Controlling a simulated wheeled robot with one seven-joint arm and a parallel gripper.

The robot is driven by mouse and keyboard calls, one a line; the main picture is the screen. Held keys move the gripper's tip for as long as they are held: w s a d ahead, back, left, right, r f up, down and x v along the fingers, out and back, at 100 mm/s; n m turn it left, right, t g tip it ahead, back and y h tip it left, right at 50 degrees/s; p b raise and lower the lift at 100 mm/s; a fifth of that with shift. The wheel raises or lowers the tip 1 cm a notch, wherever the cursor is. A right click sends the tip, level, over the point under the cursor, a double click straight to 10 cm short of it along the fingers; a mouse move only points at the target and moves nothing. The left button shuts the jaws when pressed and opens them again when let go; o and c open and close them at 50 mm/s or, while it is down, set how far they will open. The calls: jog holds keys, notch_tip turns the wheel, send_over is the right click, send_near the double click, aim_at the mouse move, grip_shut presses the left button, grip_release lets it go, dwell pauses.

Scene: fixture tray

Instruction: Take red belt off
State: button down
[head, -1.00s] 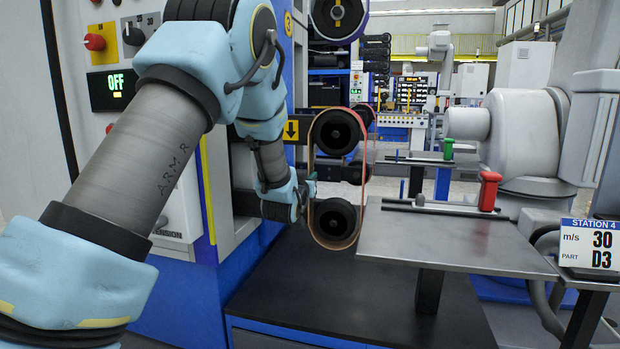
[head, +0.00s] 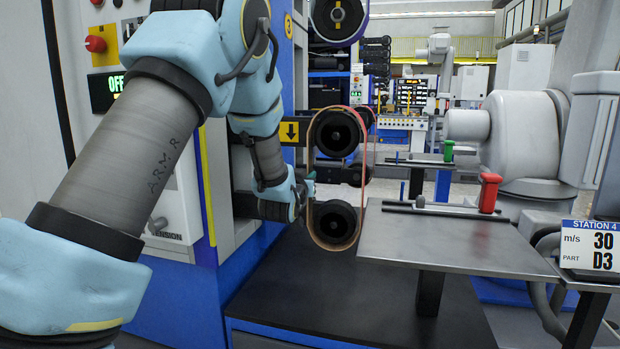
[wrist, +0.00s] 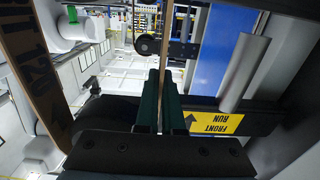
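The belt (head: 370,190) runs as a tall loop around the upper black wheel (head: 337,133) and the lower black wheel (head: 333,221) in the head view. It looks reddish on its right run and tan on its left run. My gripper (head: 305,190) is at the left run, between those wheels. In the wrist view my gripper's green fingers (wrist: 161,100) lie close on both sides of a thin tan belt strip (wrist: 168,50), seen nearly edge-on; they look shut on it. A wide brown run with printed digits (wrist: 28,65) crosses the left of the wrist view.
A grey table (head: 450,240) stands right of the wheels, with a red-handled tool (head: 489,193) on it. A yellow arrow plate (head: 290,131) is left of the upper wheel. The wrist view shows a FRONT RUN label (wrist: 215,122) and a grey cylinder (wrist: 243,72) near the fingers.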

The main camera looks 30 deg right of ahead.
jog(key=b+v, duration=0.3)
jog(key=v, duration=0.8)
jog(key=shift+s+a, duration=0.25)
dwell(0.8)
